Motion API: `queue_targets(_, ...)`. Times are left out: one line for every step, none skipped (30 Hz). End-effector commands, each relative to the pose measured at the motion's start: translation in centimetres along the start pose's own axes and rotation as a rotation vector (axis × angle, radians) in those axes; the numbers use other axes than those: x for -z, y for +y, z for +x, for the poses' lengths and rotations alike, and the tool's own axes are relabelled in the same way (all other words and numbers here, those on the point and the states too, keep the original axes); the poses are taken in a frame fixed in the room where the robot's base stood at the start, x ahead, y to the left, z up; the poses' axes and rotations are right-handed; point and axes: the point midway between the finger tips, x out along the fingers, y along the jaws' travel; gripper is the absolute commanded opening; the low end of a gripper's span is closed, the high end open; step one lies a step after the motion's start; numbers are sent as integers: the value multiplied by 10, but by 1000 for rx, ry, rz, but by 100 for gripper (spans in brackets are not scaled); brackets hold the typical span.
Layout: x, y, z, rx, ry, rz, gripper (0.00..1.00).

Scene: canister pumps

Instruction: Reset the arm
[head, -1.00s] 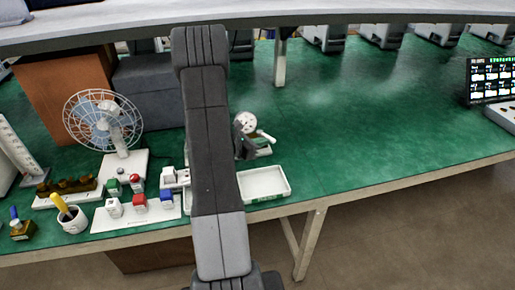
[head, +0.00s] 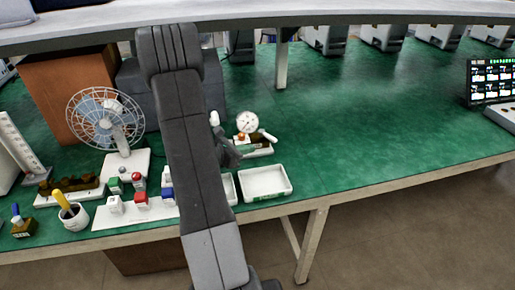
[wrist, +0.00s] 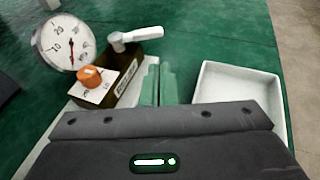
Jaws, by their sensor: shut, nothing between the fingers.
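My gripper (wrist: 158,86) shows in the wrist view as two greenish fingers shut together with nothing between them. It is between a dial-gauge device and a white tray, above the green table. In the head view my gripper (head: 246,149) is small and partly hidden behind my own arm, which crosses the picture from top to bottom.
The gauge device (wrist: 65,43) has an orange knob (wrist: 90,77) and a white-handled lever (wrist: 138,36). The white tray (wrist: 238,72) looks empty. A fan (head: 104,122), a cup (head: 73,218) and several coloured blocks stand at left.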

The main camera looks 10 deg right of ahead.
Motion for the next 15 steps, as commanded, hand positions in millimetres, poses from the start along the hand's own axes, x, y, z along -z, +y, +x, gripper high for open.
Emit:
queue_targets(0, 0, -12, -6, -1, 0, 0)
queue_targets(0, -1, -17, -6, -1, -1, 0)
queue_targets(0, -2, -23, -6, -1, -2, 0)
queue_targets(0, -3, -28, -6, 0, -1, 0)
queue_targets(0, -4, -32, -7, 0, -2, 0)
queue_targets(0, -4, -37, -5, 0, -2, 0)
queue_targets(0, -5, -40, -6, 0, -2, 0)
queue_targets(0, -5, -43, -5, -1, -2, 0)
queue_targets(0, -6, -46, -4, 0, -2, 0)
queue_targets(0, -7, -49, -4, -1, -2, 0)
queue_targets(0, -7, -50, -4, -1, -2, 0)
queue_targets(0, -7, -52, -4, -1, -2, 0)
queue_targets(0, -8, -53, -4, -1, -2, 0)
queue_targets(0, -8, -54, -3, 0, -2, 0)
queue_targets(0, -8, -54, -2, 0, -2, 0)
